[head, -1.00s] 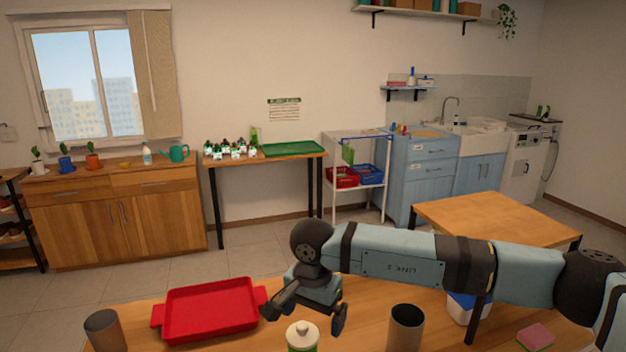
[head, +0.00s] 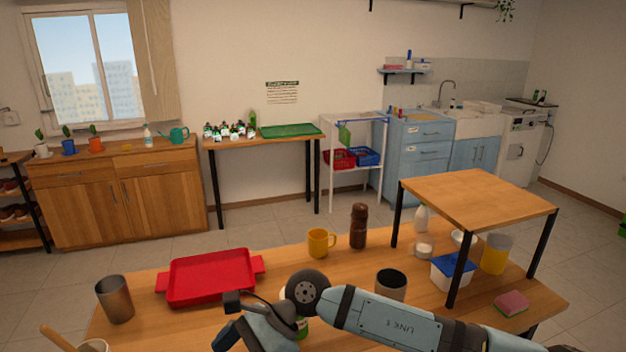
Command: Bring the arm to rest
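My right arm comes in from the lower right, low over the near wooden table (head: 420,285). Its gripper (head: 229,318) hangs over the table's front part, in front of the red tray (head: 212,277). Its two fingers stand apart and nothing shows between them. A jar with a green label (head: 302,326) is mostly hidden behind my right wrist. My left gripper is not in view.
A metal cup (head: 115,299) stands at left, a dark cup (head: 391,284) just behind my forearm. A yellow mug (head: 320,242) and brown grinder (head: 358,227) stand at the back.

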